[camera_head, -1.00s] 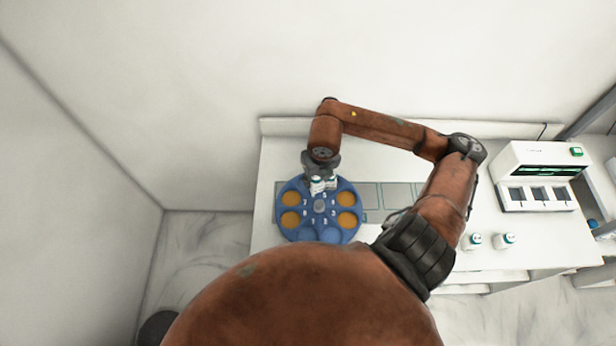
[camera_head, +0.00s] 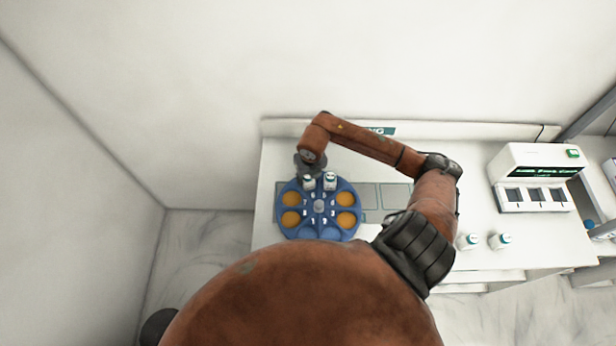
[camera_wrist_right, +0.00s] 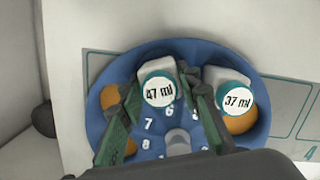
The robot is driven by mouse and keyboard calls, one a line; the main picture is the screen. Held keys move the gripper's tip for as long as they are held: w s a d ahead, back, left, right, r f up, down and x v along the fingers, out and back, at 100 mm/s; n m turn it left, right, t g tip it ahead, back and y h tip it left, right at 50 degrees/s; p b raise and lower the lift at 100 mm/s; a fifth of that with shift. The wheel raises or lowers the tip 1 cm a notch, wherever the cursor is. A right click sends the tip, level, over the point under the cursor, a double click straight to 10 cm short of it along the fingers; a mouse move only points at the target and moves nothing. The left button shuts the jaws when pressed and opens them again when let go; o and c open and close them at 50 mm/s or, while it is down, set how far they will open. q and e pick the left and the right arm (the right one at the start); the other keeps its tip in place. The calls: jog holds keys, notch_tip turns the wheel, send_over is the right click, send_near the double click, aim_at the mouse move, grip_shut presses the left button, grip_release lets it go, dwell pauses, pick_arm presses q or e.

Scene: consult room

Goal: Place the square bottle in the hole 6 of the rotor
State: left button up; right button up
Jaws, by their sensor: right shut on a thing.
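The blue rotor (camera_head: 319,232) lies on the white table, with numbers around its hub. My right gripper (camera_head: 306,168) is over its far side. In the right wrist view the gripper (camera_wrist_right: 165,100) is shut on a white square-bodied bottle with a round cap reading 47 ml (camera_wrist_right: 159,90). This bottle is just outward of the rotor's number 6; whether it sits in the hole or hovers is unclear. It shows as the left bottle (camera_head: 309,183) in the head view. A second white bottle reading 37 ml (camera_wrist_right: 232,100) stands right beside it on the rotor. My left gripper is not visible.
Orange round pieces (camera_head: 346,199) fill holes at the rotor's left and right; the front holes look empty. Grey marked squares (camera_head: 396,196) lie right of the rotor. Two white bottles (camera_head: 501,241) stand farther right, in front of a white device with a display (camera_head: 537,172).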

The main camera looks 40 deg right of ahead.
aim_at(310, 182)
jog(key=shift+f, duration=0.15)
jog(key=o, duration=1.2)
jog(key=shift+c, duration=0.2)
jog(key=shift+r, duration=0.3)
notch_tip(310, 182, up, 12)
jog(key=s+b, duration=0.1)
jog(key=shift+s+a+f, duration=0.2)
jog(key=shift+s+a, duration=0.1)
jog(key=shift+s, duration=0.1)
